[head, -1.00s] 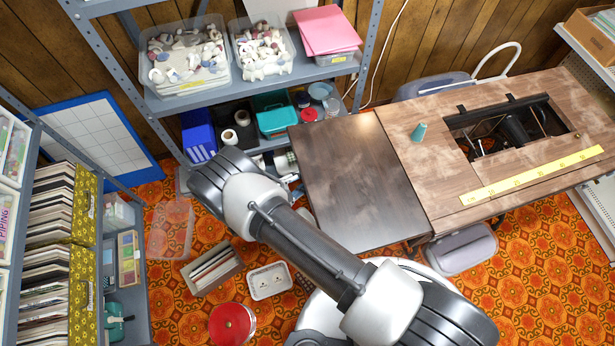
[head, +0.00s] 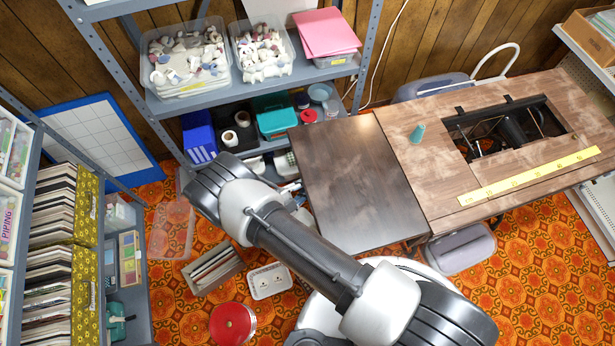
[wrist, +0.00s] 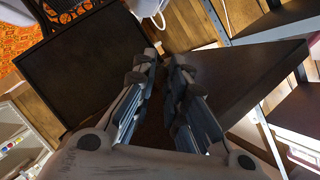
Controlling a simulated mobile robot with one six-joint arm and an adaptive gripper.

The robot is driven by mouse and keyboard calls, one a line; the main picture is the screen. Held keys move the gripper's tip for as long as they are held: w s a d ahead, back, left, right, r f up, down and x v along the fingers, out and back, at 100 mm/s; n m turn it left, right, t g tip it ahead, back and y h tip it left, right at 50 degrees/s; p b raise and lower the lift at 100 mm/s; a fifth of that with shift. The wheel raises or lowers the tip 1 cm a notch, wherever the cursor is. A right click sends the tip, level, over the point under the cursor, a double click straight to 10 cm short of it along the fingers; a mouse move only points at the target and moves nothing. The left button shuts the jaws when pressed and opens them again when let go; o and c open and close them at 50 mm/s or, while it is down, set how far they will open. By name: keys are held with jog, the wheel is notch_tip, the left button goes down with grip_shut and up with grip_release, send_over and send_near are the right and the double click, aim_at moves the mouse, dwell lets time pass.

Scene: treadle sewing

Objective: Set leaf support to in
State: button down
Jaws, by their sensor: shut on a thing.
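The table leaf (head: 345,175) is a flat dark wooden panel level with the sewing table's top, at its left side. In the wrist view, my gripper (wrist: 163,64) has its two fingers close together with a narrow gap between them. They are shut on the dark brown board (wrist: 240,78) that I take as the leaf support. It runs from behind the fingers towards the upper right. A broad dark panel (wrist: 90,60) lies to the left of the fingers. In the head view, my gripper and the leaf support are hidden.
The sewing table (head: 405,160) carries a teal spool (head: 417,133) and a yellow ruler (head: 530,176). A grey shelf (head: 255,87) with tubs stands behind. A red tin (head: 233,324), a file box (head: 212,269) and a white tray (head: 269,281) are on the floor near my arm.

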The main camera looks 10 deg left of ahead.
jog(key=shift+s+d+n+y, duration=0.4)
jog(key=shift+s+d, duration=0.1)
jog(key=shift+s, duration=0.35)
jog(key=c, duration=1.8)
grip_release()
jog(key=shift+c, duration=0.2)
jog(key=v, duration=1.2)
jog(key=shift+f, duration=0.15)
